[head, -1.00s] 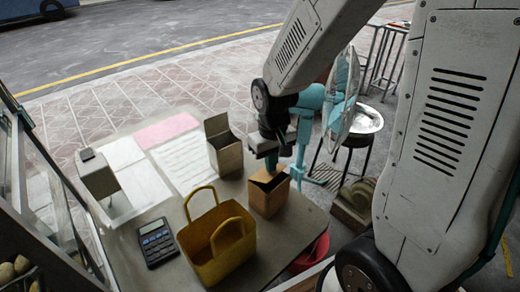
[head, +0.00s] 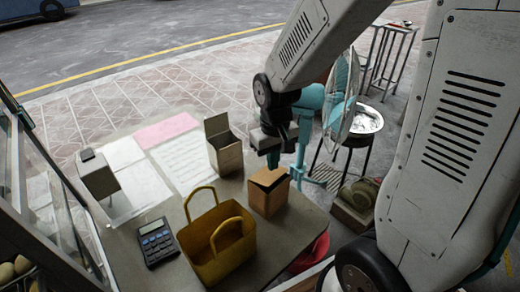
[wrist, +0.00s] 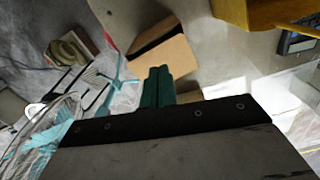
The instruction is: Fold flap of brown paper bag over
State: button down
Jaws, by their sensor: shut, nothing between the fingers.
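The brown paper bag (head: 268,197) stands upright near the right edge of the table. Its top flap (head: 268,177) lies over most of the opening, with a dark gap beside it. The flap's tan surface also shows in the wrist view (wrist: 162,62), with a dark strip along its upper-left edge. My gripper (head: 273,163) is just behind the bag's top in the head view, apart from it as far as I can see. Its fingers (wrist: 158,72) are shut together and empty in the wrist view, overlapping the bag's near edge in the picture.
An open tan box (head: 224,155) with a raised flap stands left of my gripper. A yellow basket (head: 217,252), a calculator (head: 158,242) and paper sheets (head: 185,161) are on the table (head: 285,228). A fan (head: 341,92) and stool stand beyond to the right.

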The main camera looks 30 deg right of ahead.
notch_tip(320, 180, up, 7)
dwell(0.6)
jog(key=shift+s, duration=0.15)
jog(key=s+r, duration=0.5)
jog(key=s, duration=0.3)
jog(key=s+r+t, duration=0.1)
jog(key=s+r, duration=0.4)
jog(key=s, duration=0.4)
jog(key=shift+d+m, duration=0.2)
jog(key=shift+m, duration=0.2)
